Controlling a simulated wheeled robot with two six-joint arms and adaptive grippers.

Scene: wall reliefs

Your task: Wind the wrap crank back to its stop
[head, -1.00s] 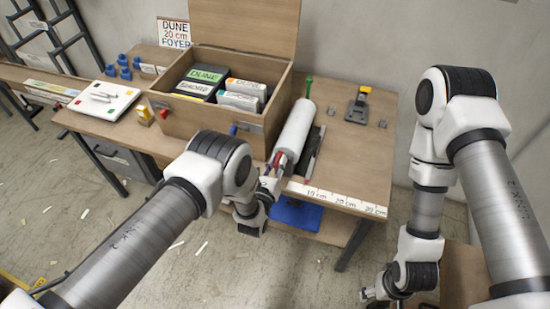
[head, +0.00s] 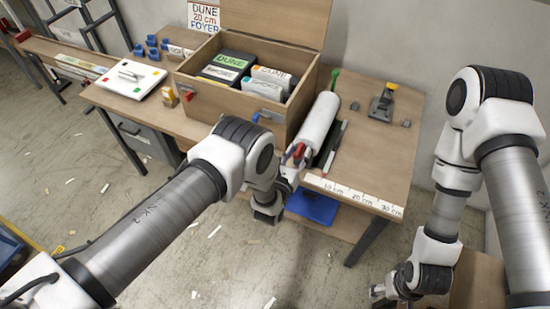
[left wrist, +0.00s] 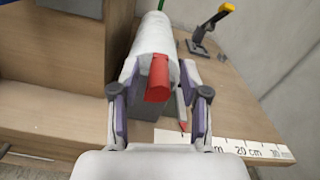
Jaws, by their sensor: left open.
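The white wrap roll (head: 318,122) lies on the bench with its near end toward me and a green piece (head: 335,77) at its far end. The red crank handle (left wrist: 158,78) shows at the roll's near end in the left wrist view. In the head view it is small and partly hidden by my gripper. My left gripper (head: 293,160) is at this near end. Its fingers (left wrist: 159,85) are open, one on each side of the red handle, with gaps visible. My right gripper (head: 379,292) hangs low at the right, away from the roll; its fingers are too small to read.
An open wooden box (head: 230,110) with labelled cases stands left of the roll. A dark stapler-like tool (head: 382,103) with a yellow tip sits at the back right. A ruler strip (head: 352,194) runs along the front edge. A blue bin (head: 312,207) is below. The right bench top is mostly clear.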

